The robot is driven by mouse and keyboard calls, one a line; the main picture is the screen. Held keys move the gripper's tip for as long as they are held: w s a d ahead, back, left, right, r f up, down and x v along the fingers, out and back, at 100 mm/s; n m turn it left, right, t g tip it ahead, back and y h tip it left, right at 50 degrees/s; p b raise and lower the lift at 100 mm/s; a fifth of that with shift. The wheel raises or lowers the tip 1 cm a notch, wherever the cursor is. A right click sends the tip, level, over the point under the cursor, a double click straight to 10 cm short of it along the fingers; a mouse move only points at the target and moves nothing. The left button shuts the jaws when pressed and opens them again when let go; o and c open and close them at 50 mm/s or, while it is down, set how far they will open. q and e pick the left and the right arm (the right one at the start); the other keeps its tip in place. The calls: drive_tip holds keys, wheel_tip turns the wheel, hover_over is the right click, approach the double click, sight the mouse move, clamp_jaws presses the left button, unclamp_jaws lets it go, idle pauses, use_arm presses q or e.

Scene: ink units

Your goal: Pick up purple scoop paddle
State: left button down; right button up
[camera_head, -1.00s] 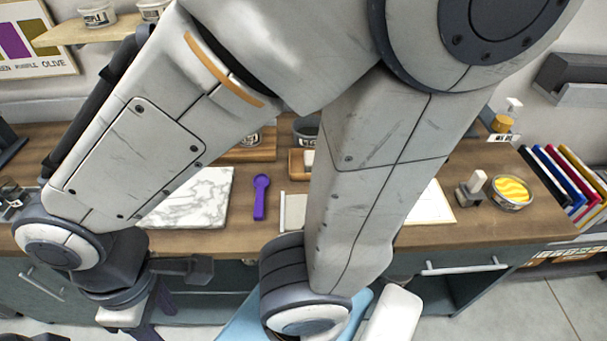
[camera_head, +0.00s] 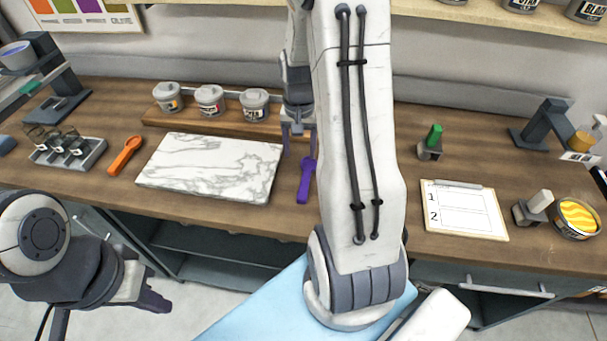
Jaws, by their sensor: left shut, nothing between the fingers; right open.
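The purple scoop paddle (camera_head: 304,186) lies on the wooden counter, just right of the marble slab (camera_head: 212,166). Its handle points toward me and its rounded end points to the back. My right gripper (camera_head: 299,142) is open and empty at the far end of the scoop, with its fingers pointing down. I cannot tell how high the fingers are above the counter. My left gripper (camera_head: 155,299) is shut and empty at the lower left, in front of the counter and away from the scoop.
An orange scoop (camera_head: 125,156) lies left of the slab. Lidded jars (camera_head: 210,100) stand on a wooden riser (camera_head: 180,122) behind it. A clipboard (camera_head: 463,211), green-handled stamp (camera_head: 431,145) and tin of yellow ink (camera_head: 577,217) are right. My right arm hides the counter's middle.

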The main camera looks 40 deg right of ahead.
hover_over(306, 176)
drive_tip(key=shift+m, duration=0.3)
drive_tip(key=f, duration=0.5)
drive_tip(key=shift+a+f+p, duration=0.2)
drive_tip(key=shift+a+p, duration=0.1)
drive_tip(key=shift+p, duration=0.1)
drive_tip(key=f, duration=0.1)
drive_tip(key=f+p, duration=0.1)
drive_tip(key=f, duration=0.1)
drive_tip(key=f+p, duration=0.1)
drive_tip(key=shift+s+d+f, duration=0.1)
drive_tip(key=shift+d+f, duration=0.1)
drive_tip(key=shift+d, duration=0.05)
drive_tip(key=shift+f, duration=0.55)
clamp_jaws()
